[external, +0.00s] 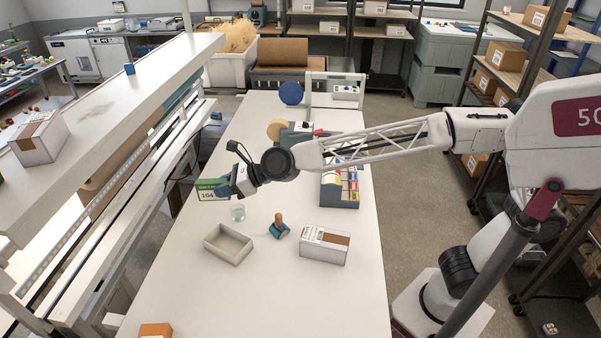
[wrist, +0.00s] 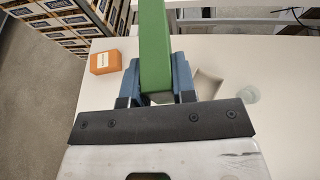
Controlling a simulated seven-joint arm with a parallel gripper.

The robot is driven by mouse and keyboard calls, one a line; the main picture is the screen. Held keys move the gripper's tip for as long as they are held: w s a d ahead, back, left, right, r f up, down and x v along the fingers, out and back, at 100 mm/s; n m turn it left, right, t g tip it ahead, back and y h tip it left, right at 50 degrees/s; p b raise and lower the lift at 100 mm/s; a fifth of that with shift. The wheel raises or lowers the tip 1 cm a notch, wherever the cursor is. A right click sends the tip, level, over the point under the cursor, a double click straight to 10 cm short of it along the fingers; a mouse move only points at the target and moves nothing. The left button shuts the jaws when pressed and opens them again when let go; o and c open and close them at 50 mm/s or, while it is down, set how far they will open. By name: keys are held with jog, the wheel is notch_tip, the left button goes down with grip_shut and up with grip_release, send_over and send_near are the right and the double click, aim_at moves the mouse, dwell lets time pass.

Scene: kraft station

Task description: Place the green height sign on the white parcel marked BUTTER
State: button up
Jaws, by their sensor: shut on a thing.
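The green height sign (external: 208,190) shows "104" on a white panel in the external view. My gripper (external: 224,187) is shut on it and holds it above the left side of the white table. In the wrist view the sign (wrist: 154,45) is a green slab between the two blue fingers (wrist: 157,80). A white parcel (external: 322,250) with a brown top patch and a label lies on the table, right of and nearer the camera than my gripper. Another white parcel (external: 39,137) sits on the left shelf. I cannot read the word BUTTER on either.
On the table (external: 260,300) are an open beige tray (external: 228,255), a clear glass (external: 238,212), a wooden-handled stamp (external: 278,228), a colourful divided box (external: 341,190) and an orange box (external: 156,329). The orange box also shows in the wrist view (wrist: 105,62). The table's near part is mostly clear.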

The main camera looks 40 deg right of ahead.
jog(key=s+d+f+m+t+h, duration=0.2)
jog(key=s+d+f, duration=0.2)
jog(key=s+d, duration=0.7)
jog(key=s+d+f+m+t+h, duration=0.15)
jog(key=s+d+f, duration=0.25)
jog(key=s+d, duration=0.6)
jog(key=s+d+f+m, duration=0.1)
jog(key=s+d+f, duration=0.1)
jog(key=d+f, duration=0.2)
jog(key=s+d+f+m+h, duration=0.1)
jog(key=s+d+f, duration=0.2)
jog(key=d, duration=0.5)
jog(key=s+d+f+m+t+h, duration=0.1)
jog(key=s+d+f, duration=0.2)
jog(key=d+f, duration=0.2)
jog(key=shift+d, duration=0.6)
dwell(0.3)
jog(key=shift+w+a+f+h, duration=0.1)
jog(key=shift+w+h, duration=0.1)
jog(key=shift+h, duration=0.05)
send_over(333, 240)
jog(key=shift+s+d+f, duration=0.3)
jog(key=shift+f, duration=0.35)
dwell(0.5)
jog(key=shift+w+a+f, duration=0.1)
jog(key=shift+w+a, duration=0.2)
jog(key=shift+w, duration=0.05)
jog(key=shift+f, duration=1.75)
